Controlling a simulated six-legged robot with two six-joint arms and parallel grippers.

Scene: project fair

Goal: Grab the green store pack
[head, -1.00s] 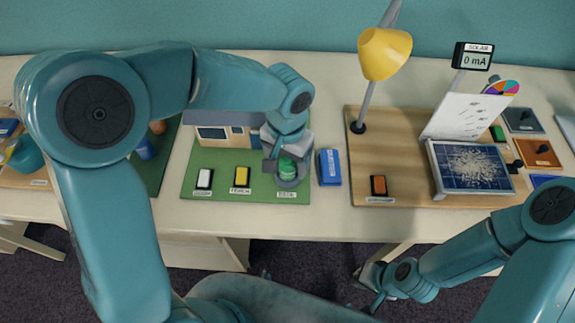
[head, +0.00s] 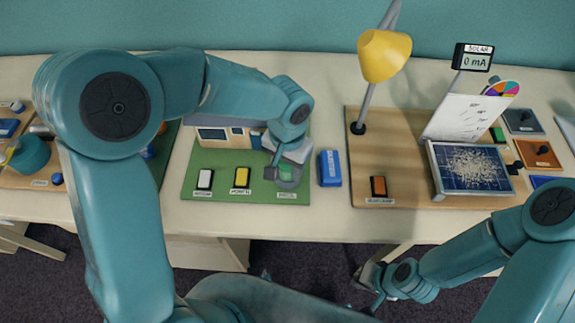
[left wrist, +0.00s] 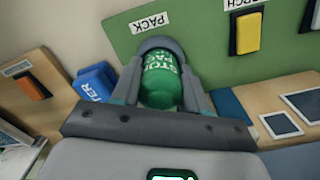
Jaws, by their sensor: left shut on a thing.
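The green store pack (left wrist: 161,82) is a round green piece with white lettering, seen in the left wrist view between my left fingers. My left gripper (head: 284,178) is shut on it at the front right of the green house board (head: 215,184), by the PACK label. A grey rounded rim (left wrist: 160,43) curves behind the pack. I cannot tell whether the pack is raised from the board. In the head view my gripper mostly hides the pack. My right gripper (head: 374,287) is low in front of the table, away from the pack; its jaw opening is unclear.
White (head: 204,179) and yellow (head: 241,177) blocks stand on the green board. A blue filter block (head: 330,168) lies just right of it. Further right, a wooden board (head: 405,190) holds a yellow lamp (head: 384,54), an orange switch (head: 378,186) and a solar panel (head: 470,168).

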